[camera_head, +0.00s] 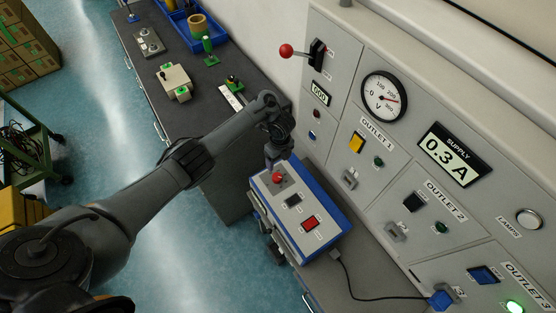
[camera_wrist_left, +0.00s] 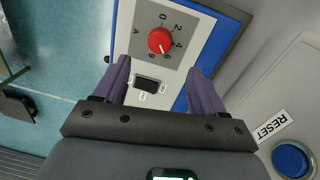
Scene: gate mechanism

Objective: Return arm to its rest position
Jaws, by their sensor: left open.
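My left arm (camera_head: 160,185) reaches in from the lower left of the head view. Its gripper (camera_head: 276,157) is at the upper end of a blue and grey control box (camera_head: 262,200). In the wrist view the left gripper (camera_wrist_left: 159,66) is open and empty, its two dark fingers spread above the box face. A red knob (camera_wrist_left: 161,41) with a number scale lies beyond and between the fingertips. A black rocker switch (camera_wrist_left: 147,84) lies between the fingers. Whether the fingers touch the box is unclear. My right gripper is not in view.
A grey outlet panel (camera_head: 385,150) with a gauge (camera_head: 384,97), switches and a red-knobbed lever (camera_head: 287,51) stands right of the box. A cable (camera_head: 375,298) runs from the box to a blue plug (camera_head: 440,299). A dark bench (camera_head: 215,75) with small devices lies behind my arm.

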